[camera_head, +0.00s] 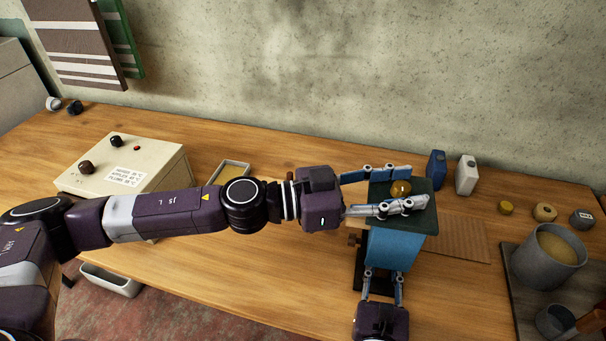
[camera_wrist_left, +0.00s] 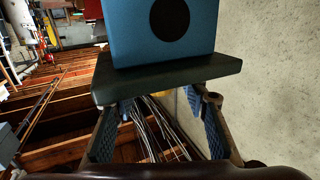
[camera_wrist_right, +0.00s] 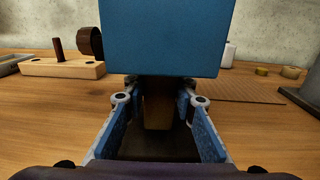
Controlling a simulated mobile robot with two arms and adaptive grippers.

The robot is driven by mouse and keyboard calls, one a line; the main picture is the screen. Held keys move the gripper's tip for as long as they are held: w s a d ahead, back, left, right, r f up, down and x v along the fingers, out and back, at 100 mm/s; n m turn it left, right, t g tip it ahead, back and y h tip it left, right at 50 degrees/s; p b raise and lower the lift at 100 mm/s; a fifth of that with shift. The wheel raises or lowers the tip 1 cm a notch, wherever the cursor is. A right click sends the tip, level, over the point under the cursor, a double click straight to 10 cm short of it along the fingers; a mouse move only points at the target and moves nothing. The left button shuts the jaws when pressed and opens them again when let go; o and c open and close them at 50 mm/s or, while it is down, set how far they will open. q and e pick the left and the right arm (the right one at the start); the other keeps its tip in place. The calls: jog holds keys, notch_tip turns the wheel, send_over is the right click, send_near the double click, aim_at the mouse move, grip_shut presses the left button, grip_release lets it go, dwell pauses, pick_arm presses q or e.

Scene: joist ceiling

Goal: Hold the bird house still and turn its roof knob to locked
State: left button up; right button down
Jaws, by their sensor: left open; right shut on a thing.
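The bird house (camera_head: 393,249) is a blue box with a flat dark green roof (camera_head: 423,217), upright on the bench. A brassy round knob (camera_head: 400,189) sits on the roof. My left gripper (camera_head: 413,186) is open, one finger on each side of the knob, just above the roof. My right gripper (camera_wrist_right: 158,100) is shut on the brown post (camera_wrist_right: 158,112) under the box. Any lock marking is hidden.
A cream control box (camera_head: 125,165) and a small tray (camera_head: 233,173) stand to the left. A blue bottle (camera_head: 436,170) and a white bottle (camera_head: 466,175) stand behind the bird house. A grey pot (camera_head: 547,262) is at the right. The bench front left is clear.

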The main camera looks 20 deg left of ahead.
pick_arm(q)
jog(key=shift+w+f+m+g+h, duration=0.1)
jog(key=shift+m+g+h, duration=0.3)
jog(key=shift+m+g, duration=0.75)
jog(key=shift+m+g+h, duration=0.4)
jog(key=shift+m+g, duration=0.25)
jog(key=shift+g, duration=1)
jog(key=m+g, duration=0.1)
jog(key=g, duration=0.1)
jog(key=m+g, duration=0.2)
jog(key=g, duration=0.1)
jog(key=shift+m+g, duration=0.3)
jog(key=s+a+n+t+h, duration=0.1)
jog(key=a+n+t+h, duration=0.1)
jog(key=a, duration=1.4)
jog(key=shift+a+f+n+t+h, duration=0.3)
jog(key=shift+a+n+t, duration=0.15)
jog(key=shift+t, duration=0.95)
jog(key=shift+s, duration=0.1)
